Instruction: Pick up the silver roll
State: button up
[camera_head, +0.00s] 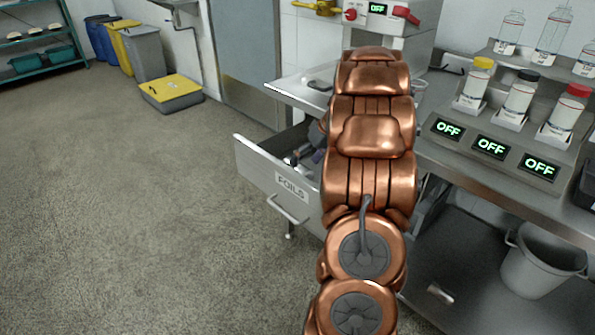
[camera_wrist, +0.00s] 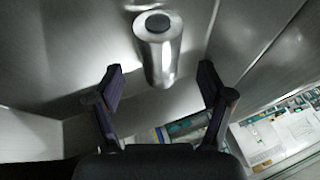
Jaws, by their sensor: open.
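The silver roll (camera_wrist: 160,58) shows in the wrist view as a shiny metal cylinder with a dark round end. It lies in a grey metal space, just beyond my fingertips and roughly centred between them. My gripper (camera_wrist: 162,85) is open, with one dark finger on each side and nothing between the pads. In the head view my copper arm reaches over the open drawer (camera_head: 252,173) labelled FOILS and hides much of its inside. I cannot make out the silver roll there.
A dark teal cylindrical thing (camera_wrist: 188,126) lies near the right finger in the wrist view. Drawer walls close in around the gripper. The bench right of my arm holds capped bottles (camera_head: 520,95) and OFF displays (camera_head: 491,147). A bucket (camera_head: 540,262) stands below.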

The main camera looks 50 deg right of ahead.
aim_at(302, 164)
jog(key=shift+x, duration=1.7)
jog(key=shift+c, duration=0.3)
